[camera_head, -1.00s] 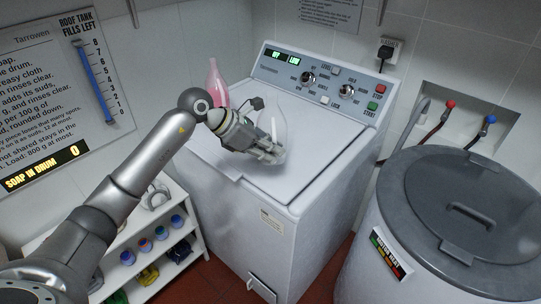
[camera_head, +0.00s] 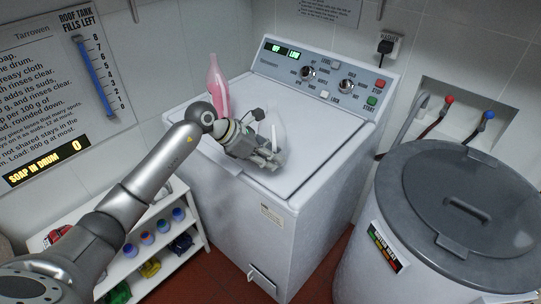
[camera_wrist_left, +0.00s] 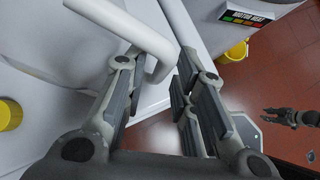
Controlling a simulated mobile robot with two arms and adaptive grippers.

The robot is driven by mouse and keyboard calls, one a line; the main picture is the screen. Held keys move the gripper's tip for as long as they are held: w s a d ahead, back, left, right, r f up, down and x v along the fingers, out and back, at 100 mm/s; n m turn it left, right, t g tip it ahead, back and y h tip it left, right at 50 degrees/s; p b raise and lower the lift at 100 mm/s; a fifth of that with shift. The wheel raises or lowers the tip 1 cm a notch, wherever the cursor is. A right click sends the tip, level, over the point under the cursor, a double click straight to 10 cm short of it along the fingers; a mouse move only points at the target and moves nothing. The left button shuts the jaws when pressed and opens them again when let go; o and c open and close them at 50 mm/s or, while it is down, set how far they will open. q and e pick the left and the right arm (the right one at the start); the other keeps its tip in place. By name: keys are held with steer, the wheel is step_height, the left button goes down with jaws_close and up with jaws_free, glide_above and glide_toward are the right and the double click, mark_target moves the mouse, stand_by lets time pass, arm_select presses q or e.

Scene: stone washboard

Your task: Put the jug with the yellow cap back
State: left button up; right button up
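A pale jug (camera_head: 279,126) shows just beyond my left gripper (camera_head: 268,158), over the lid of the washing machine. Its cap is hidden in the head view. In the left wrist view a thick white handle (camera_wrist_left: 152,42) runs between the fingertips of my left gripper (camera_wrist_left: 160,82), which are close on both sides of it. A yellow round piece (camera_wrist_left: 10,115) at the left edge looks like the cap, but I cannot be sure. My right gripper (camera_wrist_left: 272,116) shows small at the right of the wrist view, low over the floor, apparently open and empty.
A pink bottle (camera_head: 217,88) stands on the washing machine (camera_head: 318,143) at its back left. A white shelf (camera_head: 190,254) with several small jars is at the left. A grey lidded drum (camera_head: 400,215) stands at the right. A yellow container (camera_wrist_left: 237,51) shows near the floor.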

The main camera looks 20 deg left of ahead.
arm_select(q)
steer(key=shift+r, duration=0.1)
steer(key=shift+r+p, duration=0.2)
steer(key=shift+p, duration=0.1)
steer(key=b+v, duration=0.3)
steer(key=v, duration=0.9)
steer(key=shift+f, duration=0.15)
